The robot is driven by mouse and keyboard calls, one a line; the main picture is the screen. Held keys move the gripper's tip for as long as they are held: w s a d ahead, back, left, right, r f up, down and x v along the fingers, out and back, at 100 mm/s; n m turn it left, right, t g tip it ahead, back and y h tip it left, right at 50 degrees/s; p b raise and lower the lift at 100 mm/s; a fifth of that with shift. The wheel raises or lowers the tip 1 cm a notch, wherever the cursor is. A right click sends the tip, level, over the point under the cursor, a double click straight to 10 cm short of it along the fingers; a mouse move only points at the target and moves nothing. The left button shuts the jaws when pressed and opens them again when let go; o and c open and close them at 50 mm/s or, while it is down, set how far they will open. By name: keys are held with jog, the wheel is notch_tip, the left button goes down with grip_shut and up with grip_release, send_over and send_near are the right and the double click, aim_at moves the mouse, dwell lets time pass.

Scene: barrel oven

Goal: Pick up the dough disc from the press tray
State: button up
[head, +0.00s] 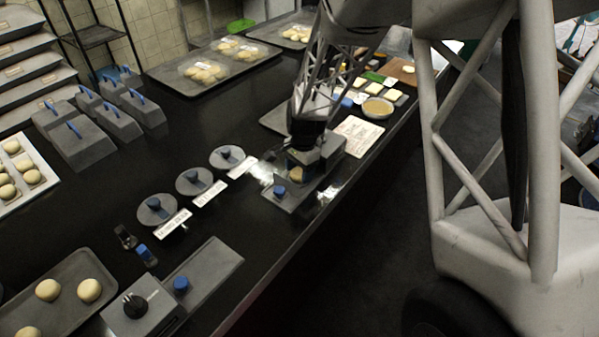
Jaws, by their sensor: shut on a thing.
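The gripper is shut on the pale yellow dough disc (299,158), which shows only in part between the dark fingers. The gripper and wrist hide the rest of the disc and part of the press. I cannot tell whether the disc still touches the tray.
A dough-ball tray (64,307) and a dial box (143,304) are front left.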

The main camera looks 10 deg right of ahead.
aim_at(299, 172)
notch_tip(299, 172, up, 9)
jog(key=shift+r, duration=0.15)
dwell(0.4)
dwell(0.5)
